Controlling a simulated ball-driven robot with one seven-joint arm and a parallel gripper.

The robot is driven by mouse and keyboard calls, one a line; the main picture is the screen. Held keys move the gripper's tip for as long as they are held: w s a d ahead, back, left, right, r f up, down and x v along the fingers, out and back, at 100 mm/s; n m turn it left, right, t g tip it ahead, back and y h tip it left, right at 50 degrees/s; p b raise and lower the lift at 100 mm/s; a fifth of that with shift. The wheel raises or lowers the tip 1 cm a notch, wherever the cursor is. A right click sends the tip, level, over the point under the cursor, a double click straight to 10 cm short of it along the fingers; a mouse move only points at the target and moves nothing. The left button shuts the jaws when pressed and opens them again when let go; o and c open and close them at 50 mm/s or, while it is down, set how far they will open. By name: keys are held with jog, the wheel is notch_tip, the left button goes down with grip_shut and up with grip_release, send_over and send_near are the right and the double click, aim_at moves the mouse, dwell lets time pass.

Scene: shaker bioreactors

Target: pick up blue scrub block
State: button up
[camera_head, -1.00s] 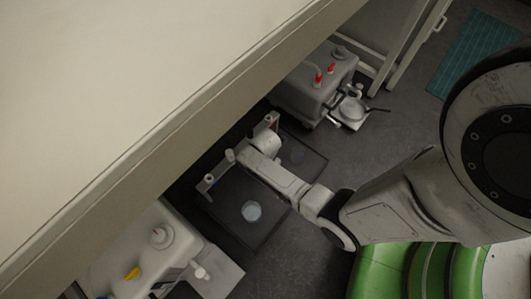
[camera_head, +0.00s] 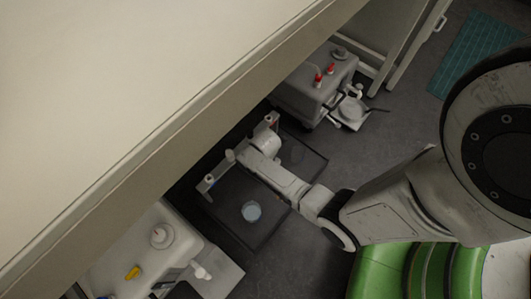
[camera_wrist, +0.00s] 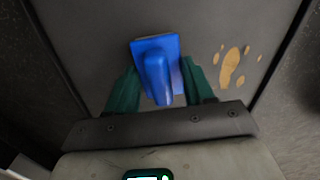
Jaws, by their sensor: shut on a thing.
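The blue scrub block (camera_wrist: 157,62) shows in the wrist view as a flat blue plate with a raised rounded grip. My gripper (camera_wrist: 160,82) has its two green fingers on either side of the grip and is shut on it. The plate lies beyond the fingertips, against or just above a dark grey surface; I cannot tell whether it touches. In the head view my gripper (camera_head: 236,158) is low over a dark tray (camera_head: 235,235) on the floor, beside the bench edge. I cannot make out the block there.
An orange-brown stain (camera_wrist: 231,68) marks the dark surface right of the block. A pale round disc (camera_head: 251,211) lies on the tray. White equipment boxes stand at lower left (camera_head: 150,245) and upper right (camera_head: 315,82). A large bench top (camera_head: 130,90) overhangs the left.

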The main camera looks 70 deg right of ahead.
jog(key=shift+r+p, duration=0.4)
jog(key=shift+r, duration=0.35)
jog(key=s+a+r+p, duration=0.3)
jog(key=s+r+p, duration=0.7)
jog(key=s, duration=0.3)
jog(key=shift+s+a+r, duration=0.25)
jog(key=shift+a+r, duration=0.15)
jog(key=shift+r, duration=0.3)
jog(key=o, duration=0.4)
jog(key=c, duration=0.3)
jog(key=shift+w, duration=0.15)
